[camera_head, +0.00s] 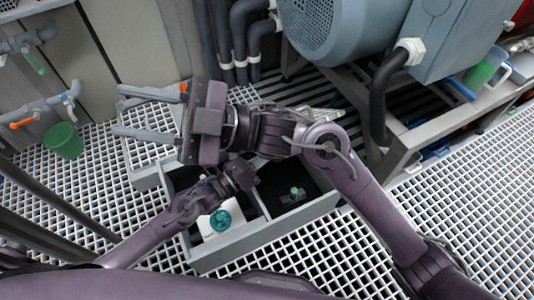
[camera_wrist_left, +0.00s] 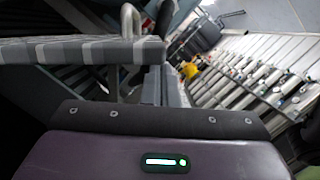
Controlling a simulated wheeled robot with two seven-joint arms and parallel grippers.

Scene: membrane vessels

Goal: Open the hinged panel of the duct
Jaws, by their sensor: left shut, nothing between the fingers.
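I cannot pick out the duct's hinged panel for certain in either view. My right gripper (camera_head: 148,113) is open and empty in the head view. Its two long grey fingers point left, above the white floor grating. My left arm comes in from the lower left, and the end of it, with my left gripper (camera_head: 240,176), is over a grey open box, partly hidden under my right arm. The left gripper is shut with nothing in it. In the left wrist view its purple body fills the bottom, and a grey striped surface lies close at the upper left.
The grey box (camera_head: 265,233) has dark compartments holding a teal round knob (camera_head: 221,220) and a small green-topped part (camera_head: 294,192). A green bucket (camera_head: 63,141) stands at left below wall valves. A large blue-grey machine (camera_head: 345,30) stands at the back right.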

